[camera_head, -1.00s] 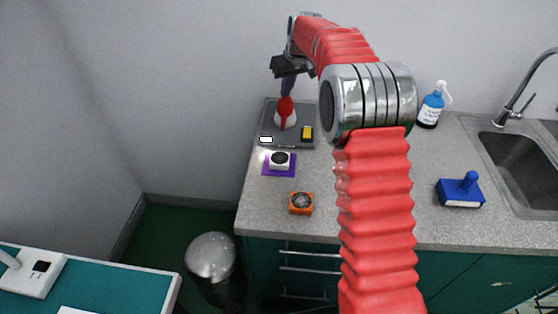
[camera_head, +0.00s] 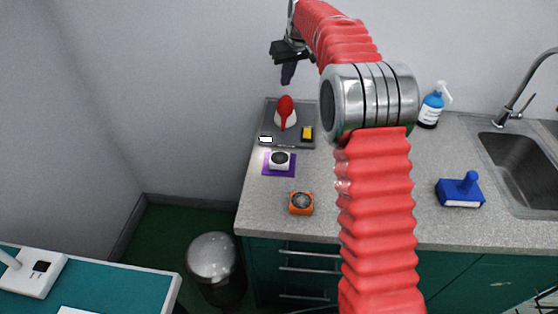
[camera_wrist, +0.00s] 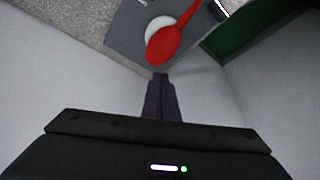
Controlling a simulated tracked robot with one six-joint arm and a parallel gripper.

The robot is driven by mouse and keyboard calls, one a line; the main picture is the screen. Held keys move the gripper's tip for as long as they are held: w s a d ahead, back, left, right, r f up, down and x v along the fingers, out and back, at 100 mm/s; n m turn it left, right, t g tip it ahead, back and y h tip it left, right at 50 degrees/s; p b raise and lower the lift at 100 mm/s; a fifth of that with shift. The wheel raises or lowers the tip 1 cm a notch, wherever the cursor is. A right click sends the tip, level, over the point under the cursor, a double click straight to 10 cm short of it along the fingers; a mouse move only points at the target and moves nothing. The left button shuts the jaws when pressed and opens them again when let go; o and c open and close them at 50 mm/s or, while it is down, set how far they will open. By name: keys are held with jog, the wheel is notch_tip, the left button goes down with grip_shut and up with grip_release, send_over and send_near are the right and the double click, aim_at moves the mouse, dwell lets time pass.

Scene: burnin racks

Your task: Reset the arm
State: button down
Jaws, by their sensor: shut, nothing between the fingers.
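My gripper (camera_head: 287,74) is shut and empty, high at the back left of the counter, above a grey tray-like base (camera_head: 271,115). A red handle-like part (camera_head: 285,112) on a white round piece stands on that base, below the fingertips and apart from them. In the wrist view, my dark fingers (camera_wrist: 161,82) are together, and the red part (camera_wrist: 168,43) shows beyond their tips. My red-sleeved arm hides part of the counter's middle.
A metal bin (camera_head: 214,260) stands on the floor. The wall is close behind my gripper.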

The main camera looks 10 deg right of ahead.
jog(key=shift+r, duration=0.35)
dwell(0.3)
jog(key=shift+s+r, duration=0.25)
jog(key=s+r+m, duration=0.1)
jog(key=s+r, duration=0.4)
jog(key=s, duration=0.6)
jog(key=s+r, duration=0.4)
jog(key=s, duration=0.8)
jog(key=s+f+m, duration=0.1)
jog(key=s+f, duration=0.3)
jog(key=s, duration=0.9)
jog(key=s+f+m+t+h, duration=0.1)
jog(key=s+f, duration=0.4)
jog(key=s, duration=0.8)
jog(key=shift+f, duration=0.2)
